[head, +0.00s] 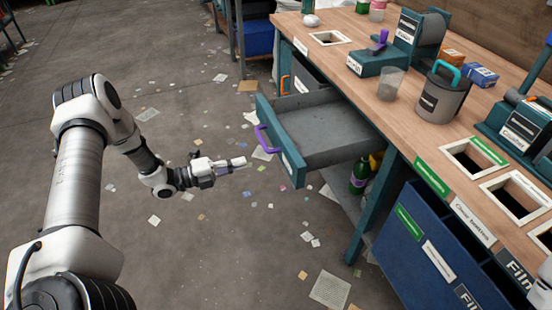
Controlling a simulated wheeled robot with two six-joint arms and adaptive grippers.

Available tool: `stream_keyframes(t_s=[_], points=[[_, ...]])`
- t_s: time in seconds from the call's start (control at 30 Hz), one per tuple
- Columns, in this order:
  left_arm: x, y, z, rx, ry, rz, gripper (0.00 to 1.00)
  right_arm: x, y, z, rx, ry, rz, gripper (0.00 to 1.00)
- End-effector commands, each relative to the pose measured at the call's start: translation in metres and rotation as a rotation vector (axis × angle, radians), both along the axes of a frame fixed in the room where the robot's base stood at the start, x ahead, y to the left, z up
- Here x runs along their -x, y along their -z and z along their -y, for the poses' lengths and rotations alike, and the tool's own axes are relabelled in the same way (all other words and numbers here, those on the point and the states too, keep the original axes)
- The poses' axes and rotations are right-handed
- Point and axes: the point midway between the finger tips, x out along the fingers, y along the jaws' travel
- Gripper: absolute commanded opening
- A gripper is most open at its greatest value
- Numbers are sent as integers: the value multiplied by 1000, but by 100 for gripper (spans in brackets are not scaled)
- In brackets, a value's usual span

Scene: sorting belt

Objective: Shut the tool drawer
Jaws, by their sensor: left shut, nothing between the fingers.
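The tool drawer (318,132) is pulled out from under the wooden bench, and its grey inside looks empty. Its teal front panel carries a purple handle (267,142) and a white label. My left gripper (240,163) is shut and empty. In the picture it is just left of and below the handle, with its fingertips pointing right toward the drawer front. A gap of floor shows between the fingertips and the drawer. My right gripper is not in view.
Blue bins (440,262) stand below right. A green bottle (359,178) is under the drawer. Paper scraps litter the open floor at left.

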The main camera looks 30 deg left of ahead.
Motion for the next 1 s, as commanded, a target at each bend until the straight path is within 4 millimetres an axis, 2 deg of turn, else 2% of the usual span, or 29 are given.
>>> stream_keyframes(t_s=[0.3, 0.5, 0.63, 1.0], points=[[-53, 2, 47, -2, 6, 1, 0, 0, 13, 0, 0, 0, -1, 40], [-77, 1, 67, -1, 3, 0, 0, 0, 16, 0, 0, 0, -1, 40], [-83, 1, 72, 0, 1, -1, 0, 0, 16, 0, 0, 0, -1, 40], [-84, 1, 73, 0, 1, -1, 0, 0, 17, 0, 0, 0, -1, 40]])
